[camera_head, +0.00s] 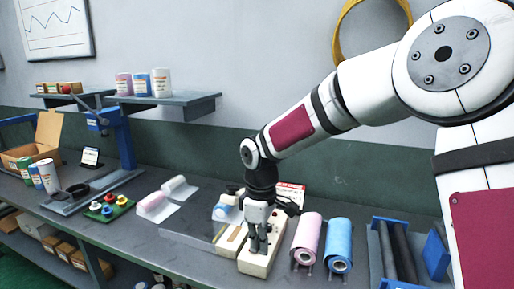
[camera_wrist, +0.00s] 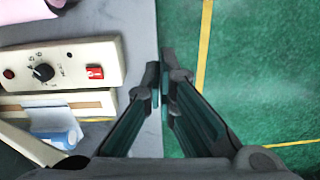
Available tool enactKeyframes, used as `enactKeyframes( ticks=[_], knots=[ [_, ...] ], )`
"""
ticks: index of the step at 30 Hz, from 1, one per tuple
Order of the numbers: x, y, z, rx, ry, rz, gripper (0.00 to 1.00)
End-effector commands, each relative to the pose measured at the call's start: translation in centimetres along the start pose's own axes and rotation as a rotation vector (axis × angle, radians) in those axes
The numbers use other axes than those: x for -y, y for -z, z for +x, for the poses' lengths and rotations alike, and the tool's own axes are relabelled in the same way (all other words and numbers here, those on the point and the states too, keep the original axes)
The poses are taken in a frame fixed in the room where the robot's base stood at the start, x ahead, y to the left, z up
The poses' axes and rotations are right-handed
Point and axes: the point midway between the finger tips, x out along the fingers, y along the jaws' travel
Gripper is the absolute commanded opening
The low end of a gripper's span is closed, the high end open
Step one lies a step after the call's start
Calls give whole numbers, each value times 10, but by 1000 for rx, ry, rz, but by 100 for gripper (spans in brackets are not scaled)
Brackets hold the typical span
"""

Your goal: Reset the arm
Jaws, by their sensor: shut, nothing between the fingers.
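My arm reaches in from the right in the head view. My gripper (camera_head: 258,246) points down in front of a cream control box on the grey bench. In the wrist view my gripper (camera_wrist: 163,85) is shut and empty, its fingertips over the bench's front edge. The control box (camera_wrist: 62,62) lies to the left of the fingers there, with a black knob (camera_wrist: 43,72) and a red switch (camera_wrist: 95,72). The fingers appear apart from the box.
Right of the box are a pink roll (camera_head: 307,238), a blue roll (camera_head: 338,245) and a blue-ended roller frame (camera_head: 437,256). At left are a blue press stand (camera_head: 122,140) and a green tray (camera_head: 107,209). A shelf (camera_head: 190,103) holds rolls. Green floor (camera_wrist: 260,80) lies beyond the edge.

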Motion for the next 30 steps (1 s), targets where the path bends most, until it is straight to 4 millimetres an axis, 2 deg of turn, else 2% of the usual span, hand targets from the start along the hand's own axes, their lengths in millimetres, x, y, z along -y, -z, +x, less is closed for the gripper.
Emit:
enactKeyframes(
  ticks=[8, 14, 20, 24, 30],
  knots=[
    [4, -25, -27, 12, -55, 83, 0],
    [11, -54, -54, 15, -112, 185, 0],
    [30, -104, -96, -8, -198, 371, 0],
    [50, -142, -121, -48, -252, 522, 0],
    [85, -193, -146, -138, -303, 740, 0]
  ],
)
